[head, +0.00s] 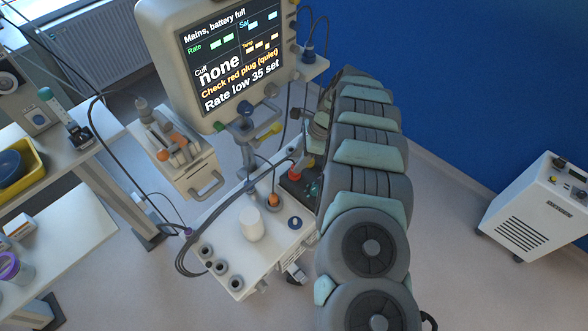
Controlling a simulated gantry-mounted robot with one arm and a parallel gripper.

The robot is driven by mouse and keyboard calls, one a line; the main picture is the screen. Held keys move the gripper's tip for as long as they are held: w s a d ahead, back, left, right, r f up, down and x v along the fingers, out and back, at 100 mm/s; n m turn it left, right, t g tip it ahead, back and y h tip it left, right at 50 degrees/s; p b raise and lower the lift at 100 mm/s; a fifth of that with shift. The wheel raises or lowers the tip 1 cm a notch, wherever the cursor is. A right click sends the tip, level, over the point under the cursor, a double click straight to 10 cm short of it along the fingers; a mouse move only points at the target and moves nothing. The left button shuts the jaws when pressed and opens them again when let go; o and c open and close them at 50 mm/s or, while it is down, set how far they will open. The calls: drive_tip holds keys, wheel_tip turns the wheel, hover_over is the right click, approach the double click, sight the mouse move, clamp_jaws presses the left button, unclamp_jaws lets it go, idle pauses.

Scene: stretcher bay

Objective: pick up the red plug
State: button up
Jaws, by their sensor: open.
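A small red piece, which looks like the red plug (294,175), shows at the dark recess on the white cart top (222,243), just left of my arm. It is small, and I cannot tell whether it is seated in a socket. My arm's large grey and teal links fill the middle right of the head view. My gripper (306,160) is at the far end of the arm, close above the red piece and partly hidden by the links. It is open, and I see nothing held in it. I cannot tell whether it touches the plug.
An orange plug (273,200) with a dark cable and a white cylinder (251,224) stand on the cart. A monitor (235,55) reading "Check red plug (quiet)" rises behind. A beige box (187,160) and looped cables are left. A white unit (535,212) stands far right.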

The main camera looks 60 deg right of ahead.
drive_tip(key=shift+w+d+f, duration=0.1)
drive_tip(key=shift+f, duration=0.35)
drive_tip(key=shift+p+x, duration=0.4)
drive_tip(key=shift+x, duration=1.7)
drive_tip(key=shift+d, duration=0.1)
drive_tip(key=shift+c, duration=0.2)
clamp_jaws()
